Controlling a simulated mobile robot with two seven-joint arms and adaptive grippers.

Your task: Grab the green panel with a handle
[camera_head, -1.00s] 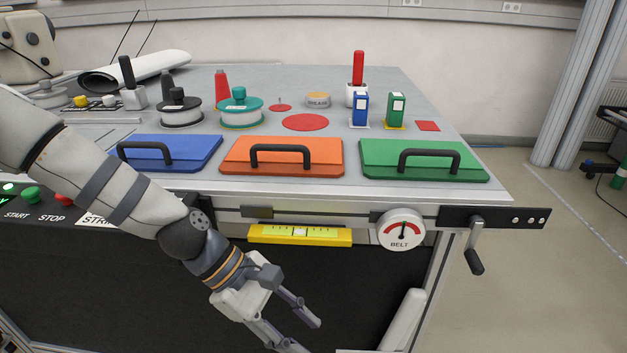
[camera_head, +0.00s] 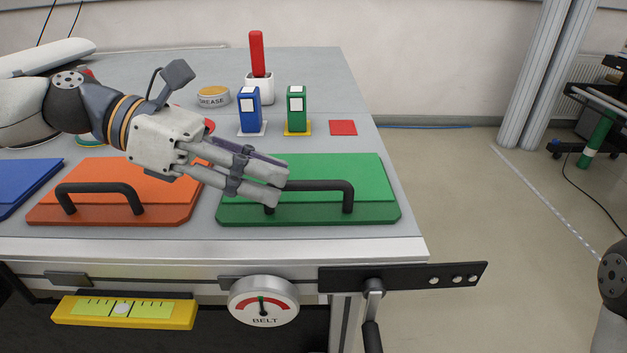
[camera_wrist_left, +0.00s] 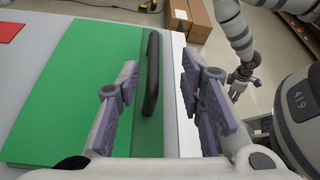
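The green panel (camera_head: 300,205) lies flat near the front right of the bench, with a black bar handle (camera_head: 340,187) on top. My left gripper (camera_head: 277,186) reaches in from the left, its fingertips at the left end of the handle. In the left wrist view, the two purple-padded fingers are spread apart and the black handle (camera_wrist_left: 153,75) shows between them, over the green panel (camera_wrist_left: 85,85). A gap shows on both sides, so the left gripper is open. My right gripper (camera_wrist_left: 243,82) is small at the upper right of that view; its opening is unclear.
An orange panel (camera_head: 90,207) and a blue panel (camera_head: 22,183) lie to the left. Blue (camera_head: 249,110) and green (camera_head: 296,108) blocks stand behind the green panel. The belt gauge (camera_head: 263,301) and a crank (camera_head: 371,320) are on the bench front.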

